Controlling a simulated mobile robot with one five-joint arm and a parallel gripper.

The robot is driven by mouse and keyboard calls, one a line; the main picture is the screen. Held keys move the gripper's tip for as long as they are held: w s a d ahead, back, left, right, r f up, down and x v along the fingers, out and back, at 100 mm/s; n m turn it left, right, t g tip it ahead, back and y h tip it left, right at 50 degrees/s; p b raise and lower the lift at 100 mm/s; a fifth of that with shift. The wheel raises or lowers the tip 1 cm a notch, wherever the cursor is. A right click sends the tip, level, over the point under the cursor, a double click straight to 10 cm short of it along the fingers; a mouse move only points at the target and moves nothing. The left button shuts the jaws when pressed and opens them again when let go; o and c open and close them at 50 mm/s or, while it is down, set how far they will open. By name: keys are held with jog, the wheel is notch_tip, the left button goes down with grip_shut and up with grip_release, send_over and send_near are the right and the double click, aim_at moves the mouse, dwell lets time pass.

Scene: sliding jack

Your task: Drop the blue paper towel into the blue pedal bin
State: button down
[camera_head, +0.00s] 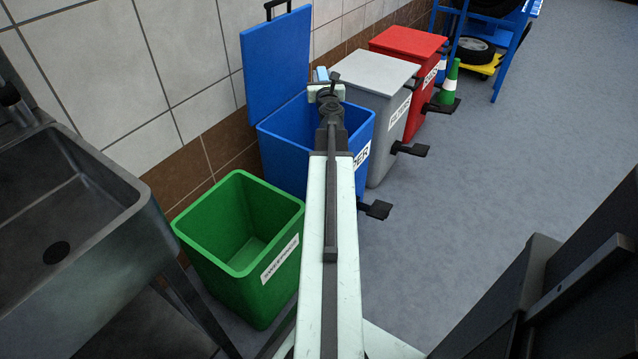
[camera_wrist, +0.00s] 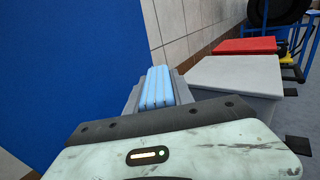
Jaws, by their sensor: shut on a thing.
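The blue paper towel (camera_wrist: 158,86) is a light blue folded bundle between the grey fingers of my gripper (camera_wrist: 158,96) in the wrist view. My gripper is shut on it. In the head view the towel (camera_head: 321,74) shows small at the arm's end. The blue pedal bin (camera_head: 283,143) stands with its lid (camera_head: 275,62) raised upright against the wall. My arm crosses over its opening, and the gripper appears near the bin's far right rim; its exact height above the bin cannot be told. The raised lid (camera_wrist: 75,50) fills the left of the wrist view.
An open green bin (camera_head: 265,265) stands in front of the blue one. A closed grey bin (camera_head: 375,75) and a closed red bin (camera_head: 412,45) stand behind. A metal sink (camera_head: 70,210) is at left.

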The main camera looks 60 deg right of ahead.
notch_tip(320, 180, down, 6)
jog(key=b, duration=0.6)
jog(key=shift+r, duration=0.1)
jog(key=c, duration=1)
grip_release()
jog(key=shift+a, duration=0.1)
